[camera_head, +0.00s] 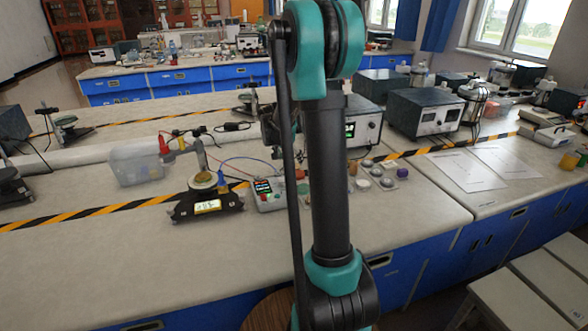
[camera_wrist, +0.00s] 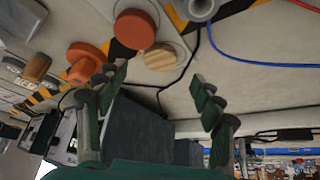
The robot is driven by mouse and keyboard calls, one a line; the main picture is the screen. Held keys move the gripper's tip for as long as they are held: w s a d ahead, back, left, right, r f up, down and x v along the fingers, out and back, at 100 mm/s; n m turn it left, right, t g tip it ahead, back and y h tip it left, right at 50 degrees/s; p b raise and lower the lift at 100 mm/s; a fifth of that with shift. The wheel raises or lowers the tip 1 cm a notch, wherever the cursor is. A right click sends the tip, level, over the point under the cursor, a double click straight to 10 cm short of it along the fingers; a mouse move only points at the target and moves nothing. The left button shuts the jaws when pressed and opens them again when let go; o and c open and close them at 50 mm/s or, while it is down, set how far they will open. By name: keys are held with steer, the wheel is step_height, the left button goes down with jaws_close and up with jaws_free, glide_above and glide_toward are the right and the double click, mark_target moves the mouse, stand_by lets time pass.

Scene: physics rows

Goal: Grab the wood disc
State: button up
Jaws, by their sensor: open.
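The wood disc (camera_wrist: 161,57) shows in the wrist view as a small round, striped, light-brown piece. It lies on a pale surface, beside an orange round piece (camera_wrist: 134,27). My gripper (camera_wrist: 160,88) is open in the wrist view, with a dark finger on each side and nothing between the fingertips. The disc appears beyond the fingertips, in the gap between them, and apart from both. In the head view my arm covers the middle of the bench, and I cannot make out the wood disc there.
A second orange piece (camera_wrist: 86,62) is close to the left finger in the wrist view. Black and blue cables run nearby. In the head view, a clear plastic bin (camera_head: 137,163), a scale (camera_head: 207,203) and a grey power supply (camera_head: 425,110) stand on the bench. The bench's front is mostly clear.

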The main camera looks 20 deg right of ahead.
mark_target(294, 166)
steer(key=shift+x, duration=2.6)
steer(key=shift+c, duration=0.4)
steer(key=c, duration=0.9)
